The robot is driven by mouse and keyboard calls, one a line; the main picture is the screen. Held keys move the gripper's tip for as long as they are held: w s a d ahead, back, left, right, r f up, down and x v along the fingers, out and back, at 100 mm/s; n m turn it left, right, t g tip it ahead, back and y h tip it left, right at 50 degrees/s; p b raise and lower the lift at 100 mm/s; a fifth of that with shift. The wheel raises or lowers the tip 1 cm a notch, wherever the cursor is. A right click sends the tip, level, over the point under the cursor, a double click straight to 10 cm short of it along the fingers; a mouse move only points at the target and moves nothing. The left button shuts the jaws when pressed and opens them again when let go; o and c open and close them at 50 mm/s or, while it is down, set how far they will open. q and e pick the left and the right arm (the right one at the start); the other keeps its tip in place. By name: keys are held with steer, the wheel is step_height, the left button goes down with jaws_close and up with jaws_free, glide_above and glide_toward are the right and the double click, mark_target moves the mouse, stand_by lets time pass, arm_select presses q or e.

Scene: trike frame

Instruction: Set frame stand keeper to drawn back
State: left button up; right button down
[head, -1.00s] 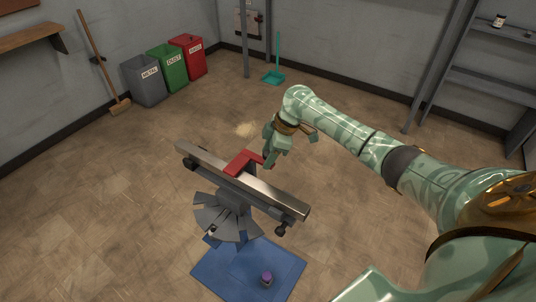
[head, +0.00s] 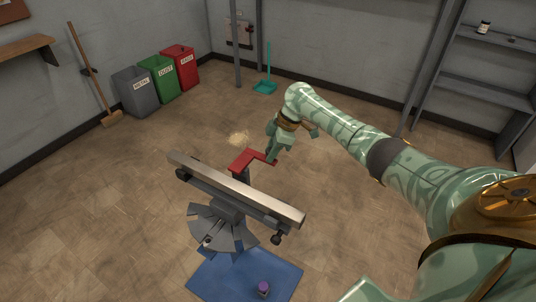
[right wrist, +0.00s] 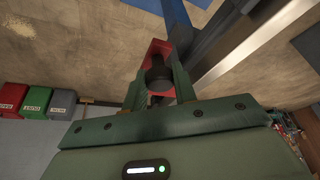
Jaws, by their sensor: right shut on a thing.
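The frame stand (head: 220,207) stands on the floor with a long pale metal beam (head: 240,190) across its top. The red keeper (head: 249,161) sits at the far side of the beam, and a gap of floor shows between most of it and the beam. My right gripper (head: 275,157) is at the keeper's right end. In the right wrist view its fingers (right wrist: 160,92) are shut on a dark round knob, with the red keeper (right wrist: 157,50) behind it. My left gripper is not in view.
A blue mat (head: 240,275) with a small purple-topped can (head: 264,289) lies at the stand's foot. Grey, green (head: 160,77) and red bins and a broom (head: 90,75) stand along the back wall. Shelves (head: 480,80) are at the right. The floor around the stand is mostly clear.

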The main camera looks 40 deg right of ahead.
steer(key=shift+d, duration=0.15)
steer(key=c, duration=1.1)
jaws_free()
steer(key=shift+d, duration=0.1)
steer(key=p+v, duration=0.6)
steer(key=v, duration=1)
steer(key=shift+r, duration=0.2)
